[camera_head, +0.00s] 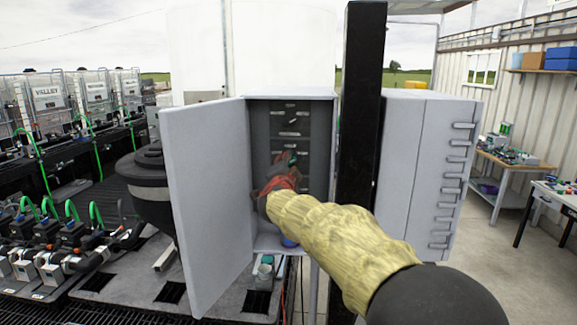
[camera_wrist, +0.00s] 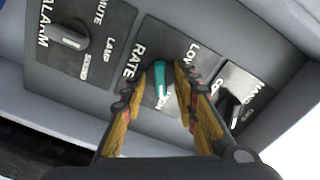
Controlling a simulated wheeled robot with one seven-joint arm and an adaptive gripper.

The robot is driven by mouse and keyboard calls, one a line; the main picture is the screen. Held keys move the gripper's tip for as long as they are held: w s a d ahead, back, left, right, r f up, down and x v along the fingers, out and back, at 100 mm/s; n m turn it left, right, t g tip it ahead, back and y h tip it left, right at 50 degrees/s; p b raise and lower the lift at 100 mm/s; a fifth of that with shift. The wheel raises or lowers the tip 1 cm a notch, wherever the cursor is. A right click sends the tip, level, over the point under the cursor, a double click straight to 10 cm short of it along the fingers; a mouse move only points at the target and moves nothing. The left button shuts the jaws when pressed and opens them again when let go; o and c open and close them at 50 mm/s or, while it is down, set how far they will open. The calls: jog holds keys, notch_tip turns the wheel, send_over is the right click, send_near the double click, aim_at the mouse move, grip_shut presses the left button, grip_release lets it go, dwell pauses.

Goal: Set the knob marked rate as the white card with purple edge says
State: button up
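The rate knob (camera_wrist: 160,84) has a teal pointer and sits on a dark plate (camera_wrist: 148,42) lettered RATE, with LOW legible at one side; other lettering is partly covered. My gripper (camera_wrist: 162,74) is open, with one orange-and-black finger on each side of the teal knob. A small gap shows between the knob and each fingertip. In the head view my gripper (camera_head: 283,178) reaches into the open grey cabinet (camera_head: 289,94) and hides the knob. I cannot make out a white card with purple edge in either view.
An alarm knob (camera_wrist: 75,37) is to the left of the rate knob, and another black knob (camera_wrist: 229,106) is close to its right. The cabinet door (camera_head: 208,205) stands open at left. A black post (camera_head: 361,110) rises right beside my arm.

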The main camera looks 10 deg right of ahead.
jog(key=v, duration=1.2)
jog(key=s+a+f+n+g+y, duration=0.2)
jog(key=a+f+n+y, duration=0.5)
jog(key=a+f, duration=0.25)
jog(key=s+a+f+n+g+y+b, duration=0.1)
jog(key=s+a+f+n+g+y, duration=0.1)
jog(key=s+a+f+n+g, duration=0.35)
jog(key=s+d+f+n+g+b, duration=0.2)
jog(key=s+d+f, duration=0.3)
jog(key=s, duration=0.5)
jog(key=s+d+f+n+g+b, duration=0.1)
jog(key=s+d+f+g, duration=0.1)
jog(key=s+f, duration=0.7)
jog(key=s+d+f+h+b, duration=0.1)
jog(key=s+d+f+b, duration=0.1)
jog(key=s+d, duration=0.4)
jog(key=s+d+f+h+b, duration=0.2)
jog(key=s+d+f+b, duration=0.1)
jog(key=s, duration=0.7)
jog(key=d+b, duration=0.1)
jog(key=d, duration=0.1)
jog(key=shift+s+d, duration=0.4)
